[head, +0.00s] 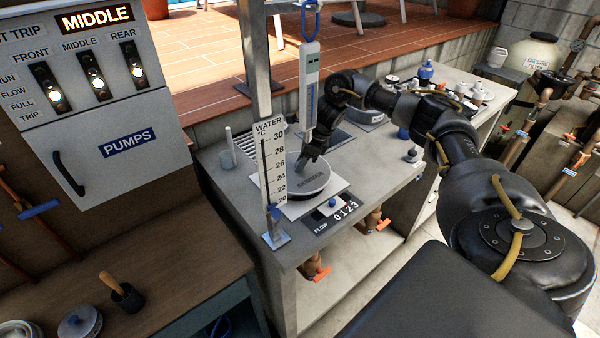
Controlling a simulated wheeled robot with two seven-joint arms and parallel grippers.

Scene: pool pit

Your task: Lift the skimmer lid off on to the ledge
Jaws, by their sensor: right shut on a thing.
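The skimmer lid (306,184) is a round grey disc with SKIMMER lettered on it. It lies flat on or just above a pale square plate (336,187) on the grey counter; I cannot tell if there is a gap beneath it. My right gripper (303,165) reaches down from the right and is shut on the lid near its far side. The fingertips are small and dark, so the grasped part is hard to make out. The grey counter (385,171) has bare room right of the lid. My left gripper is not in view.
A WATER temperature scale (270,165) stands just left of the lid, and a hanging gauge (310,85) is behind it. A flow counter (340,214) sits in front. Bottles (426,72) crowd the counter's far end. A pumps panel (130,140) is at left.

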